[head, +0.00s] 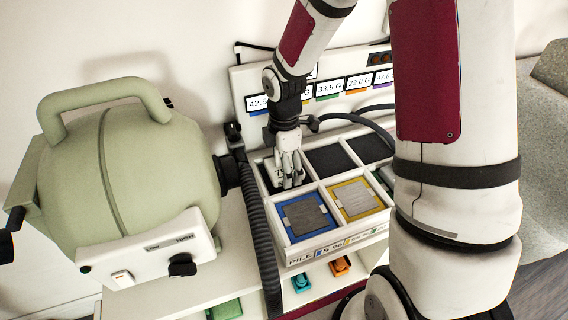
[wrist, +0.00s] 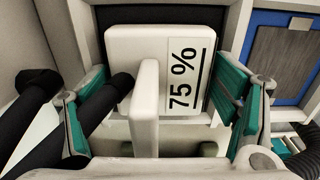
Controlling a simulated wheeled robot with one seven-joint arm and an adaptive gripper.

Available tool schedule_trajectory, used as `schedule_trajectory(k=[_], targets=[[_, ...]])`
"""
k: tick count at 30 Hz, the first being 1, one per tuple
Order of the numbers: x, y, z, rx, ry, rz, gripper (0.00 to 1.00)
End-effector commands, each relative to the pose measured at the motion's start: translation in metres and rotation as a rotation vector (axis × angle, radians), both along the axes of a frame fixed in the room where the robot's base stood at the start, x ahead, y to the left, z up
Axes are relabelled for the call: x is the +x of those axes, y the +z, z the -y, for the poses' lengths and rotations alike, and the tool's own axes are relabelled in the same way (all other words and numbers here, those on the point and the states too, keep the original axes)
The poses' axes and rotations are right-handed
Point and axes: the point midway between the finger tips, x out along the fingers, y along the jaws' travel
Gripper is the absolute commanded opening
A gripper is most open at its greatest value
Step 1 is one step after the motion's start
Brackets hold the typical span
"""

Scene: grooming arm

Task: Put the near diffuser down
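A white block marked "75 %" (wrist: 183,65), which may be the diffuser, has an upright white tab (wrist: 145,108) in the wrist view. In the head view the block (head: 277,174) is in the back-left compartment of the white tray, mostly behind my gripper (head: 291,178). My gripper (wrist: 158,108) is over the block with its teal-padded fingers spread on both sides of the tab. Gaps show between the tab and both pads. The block's underside is hidden, so I cannot tell whether it rests on the compartment floor.
The white tray (head: 309,258) also holds a blue-framed grey pad (head: 305,217) and a yellow-framed pad (head: 356,198). Two dark compartments are at the back. A green dryer-like machine (head: 130,170) stands left, with a ribbed black hose (head: 259,230) beside the tray. A display rack (head: 330,90) stands behind.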

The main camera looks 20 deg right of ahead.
Motion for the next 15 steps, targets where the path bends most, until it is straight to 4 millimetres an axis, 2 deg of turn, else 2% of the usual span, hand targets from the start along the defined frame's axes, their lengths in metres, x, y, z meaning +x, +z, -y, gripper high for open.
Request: schedule_trajectory(k=[11,15], targets=[[0.0,0.002,0.0,0.0,0.0,0.001,0.91],[0.001,0.014,0.0,0.0,0.0,0.005,0.91]])
